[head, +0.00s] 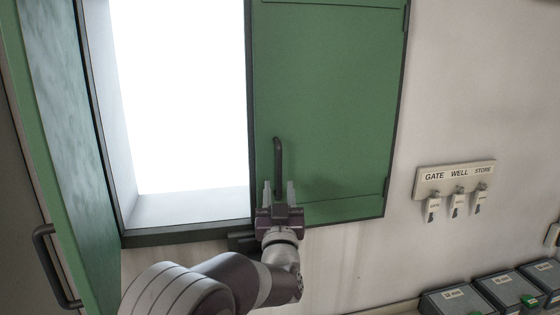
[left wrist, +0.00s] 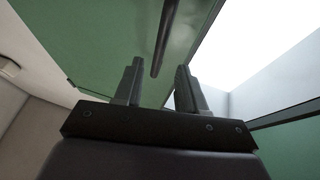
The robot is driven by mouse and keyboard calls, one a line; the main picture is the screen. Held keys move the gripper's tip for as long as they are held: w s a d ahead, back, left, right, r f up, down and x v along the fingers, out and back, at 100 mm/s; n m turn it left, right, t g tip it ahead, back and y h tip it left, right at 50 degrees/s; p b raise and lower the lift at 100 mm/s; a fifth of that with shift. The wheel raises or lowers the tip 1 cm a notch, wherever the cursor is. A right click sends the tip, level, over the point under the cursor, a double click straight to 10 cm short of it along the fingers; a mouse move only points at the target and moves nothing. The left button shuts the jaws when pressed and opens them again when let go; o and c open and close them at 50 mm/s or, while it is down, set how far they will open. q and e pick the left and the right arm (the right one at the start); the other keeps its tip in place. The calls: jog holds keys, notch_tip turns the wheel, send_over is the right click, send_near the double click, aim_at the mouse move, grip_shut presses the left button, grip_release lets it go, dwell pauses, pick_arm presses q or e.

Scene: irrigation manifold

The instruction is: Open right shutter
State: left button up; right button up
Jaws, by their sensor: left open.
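The right shutter (head: 330,100) is a green panel lying over the right half of the window, with a dark upright bar handle (head: 278,160) near its left edge. My left gripper (head: 279,188) is at the handle's lower end, pointing up, with its fingers apart on either side of the bar's line. In the left wrist view the handle (left wrist: 165,35) runs down toward the gap between the open fingers (left wrist: 158,82). I cannot tell whether the bar is within the jaws or just beyond them. My right gripper is not in view.
The left shutter (head: 65,130) stands swung out at the left, with its own dark handle (head: 52,265). The bright window opening (head: 180,100) is clear. A key rack (head: 455,178) labelled GATE, WELL, STORE hangs on the right wall. Grey boxes (head: 455,300) sit at lower right.

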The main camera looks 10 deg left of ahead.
aim_at(280, 175)
pick_arm(q)
jog(key=x, duration=0.2)
jog(key=p+x, duration=0.1)
jog(key=x, duration=0.1)
jog(key=p+x, duration=0.1)
jog(key=x, duration=0.1)
jog(key=shift+w+f, duration=0.25)
jog(key=shift+w, duration=0.05)
jog(key=shift+w+d, duration=0.1)
jog(key=shift+w, duration=0.05)
jog(key=shift+w+f, duration=0.1)
jog(key=shift+w, duration=0.05)
jog(key=c, duration=0.5)
grip_shut()
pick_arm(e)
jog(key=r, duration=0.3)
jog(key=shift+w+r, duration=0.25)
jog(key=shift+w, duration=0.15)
